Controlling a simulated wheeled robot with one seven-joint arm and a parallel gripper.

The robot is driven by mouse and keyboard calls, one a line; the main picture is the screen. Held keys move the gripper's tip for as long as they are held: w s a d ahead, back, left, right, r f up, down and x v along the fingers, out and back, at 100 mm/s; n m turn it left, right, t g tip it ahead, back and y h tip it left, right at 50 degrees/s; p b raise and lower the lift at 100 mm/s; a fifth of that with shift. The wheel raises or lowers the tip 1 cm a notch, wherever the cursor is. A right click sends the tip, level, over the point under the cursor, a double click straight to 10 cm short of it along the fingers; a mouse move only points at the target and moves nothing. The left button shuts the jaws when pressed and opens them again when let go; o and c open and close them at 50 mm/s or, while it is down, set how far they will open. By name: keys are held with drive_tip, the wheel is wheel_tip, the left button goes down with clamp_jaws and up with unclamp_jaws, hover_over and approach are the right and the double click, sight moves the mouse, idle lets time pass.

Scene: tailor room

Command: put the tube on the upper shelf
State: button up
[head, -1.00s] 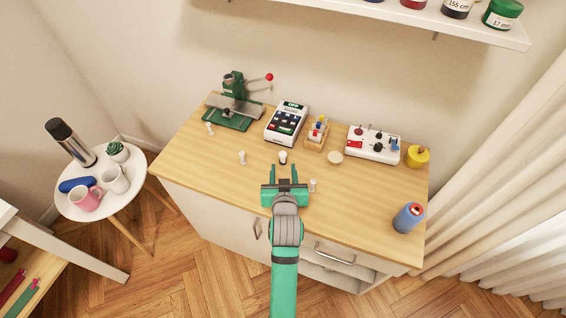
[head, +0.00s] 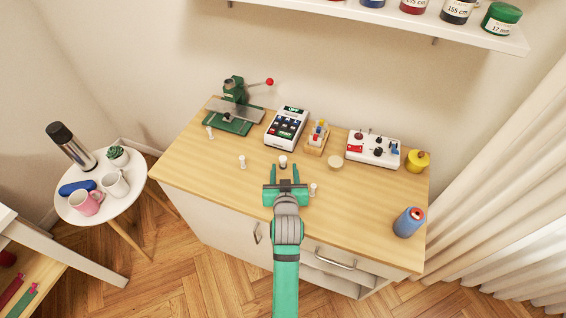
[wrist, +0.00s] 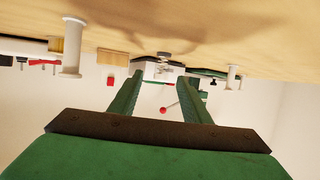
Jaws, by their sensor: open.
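Several small white upright pieces stand on the wooden counter. I cannot tell for certain which is the tube. One with a dark part (head: 283,161) stands just ahead of my gripper (head: 284,173), in line with the gap between the fingers. Plain white ones stand at the left (head: 242,162), farther left (head: 210,132) and right of the gripper (head: 313,189). My gripper is open and empty. The upper shelf (head: 470,33) is on the wall at upper right.
The shelf holds several labelled jars (head: 500,17). On the counter (head: 205,165) are a green press (head: 235,90), a keypad device (head: 286,127), a wooden holder (head: 317,140), a control box (head: 373,148), a yellow pot (head: 417,161) and a blue spool (head: 409,222).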

sight(283, 163)
drive_tip(key=shift+x, duration=3.15)
drive_tip(key=shift+a+r, duration=0.1)
drive_tip(key=shift+a, duration=0.05)
clamp_jaws()
